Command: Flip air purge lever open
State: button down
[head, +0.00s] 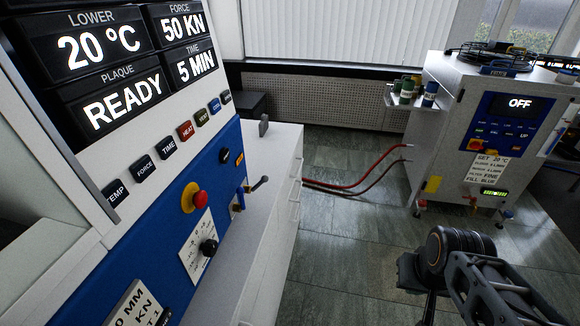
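The press (130,250) stands at the left with a blue panel, displays and buttons. Low on its side is a small lever with a dark grey end (259,184), sticking out to the right. A blue handle (241,198) sits just left of it. I cannot read a label that tells which one is the air purge lever. My dark arm (455,248) shows at the lower right, well apart from both. No gripper fingers can be made out.
A red emergency button (195,197) and a black knob (209,247) are near the levers. A white counter (275,150) stands behind the press. A white unit (480,130) reading OFF is at the right, with red hoses (360,180) across the floor.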

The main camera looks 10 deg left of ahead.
aim_at(265, 179)
jog(key=z, duration=0.15)
jog(key=i, duration=1.5)
jog(key=u, duration=3)
